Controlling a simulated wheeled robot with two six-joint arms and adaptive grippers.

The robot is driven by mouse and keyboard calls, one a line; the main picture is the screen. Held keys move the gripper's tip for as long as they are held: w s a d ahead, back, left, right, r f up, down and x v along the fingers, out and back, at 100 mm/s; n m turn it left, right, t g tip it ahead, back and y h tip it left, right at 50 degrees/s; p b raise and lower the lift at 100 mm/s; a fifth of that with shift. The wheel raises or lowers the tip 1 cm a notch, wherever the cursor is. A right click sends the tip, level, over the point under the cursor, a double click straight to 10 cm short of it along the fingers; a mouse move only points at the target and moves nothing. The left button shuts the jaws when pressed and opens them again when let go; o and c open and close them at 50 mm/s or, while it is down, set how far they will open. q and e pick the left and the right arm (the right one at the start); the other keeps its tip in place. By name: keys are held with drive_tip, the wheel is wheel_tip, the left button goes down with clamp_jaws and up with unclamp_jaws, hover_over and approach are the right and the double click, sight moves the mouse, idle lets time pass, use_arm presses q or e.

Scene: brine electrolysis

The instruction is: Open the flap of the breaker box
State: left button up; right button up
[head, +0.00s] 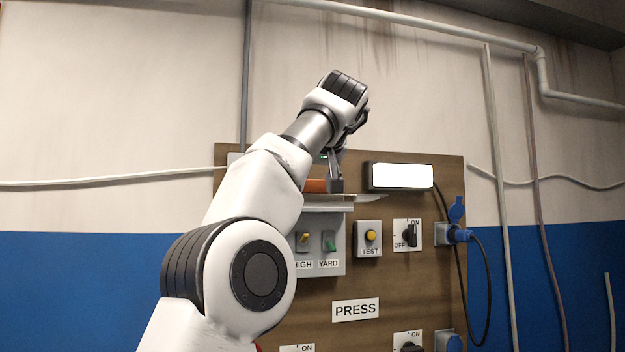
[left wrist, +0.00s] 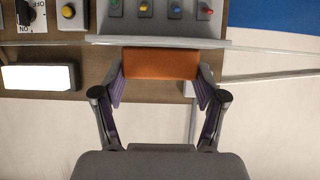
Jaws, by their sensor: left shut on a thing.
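The grey breaker box (head: 331,262) is on the brown panel, with its coloured switches uncovered. They also show at the top of the left wrist view (left wrist: 160,9). Its pale flap (head: 325,207) stands out from the top of the box, seen nearly edge-on; it also shows as a thin pale strip in the left wrist view (left wrist: 255,46). An orange handle (left wrist: 160,63) lies by the flap's edge and shows partly in the head view (head: 315,186). My left gripper (head: 336,180) is shut on this handle, with a finger at each end (left wrist: 160,80). My right gripper is not in view.
A lit white lamp (head: 401,176) sits right of the gripper on the panel (head: 415,287). A TEST button (head: 369,237), an OFF/ON knob (head: 408,236) and a blue plug (head: 459,235) with a black cable are further right. The wall above the panel is free apart from pipes.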

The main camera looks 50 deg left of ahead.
use_arm(q)
drive_tip(key=o, duration=1.7)
drive_tip(key=v, duration=0.7)
drive_tip(key=shift+d, duration=0.15)
drive_tip(key=shift+s+d, duration=0.1)
drive_tip(key=shift+s, duration=0.05)
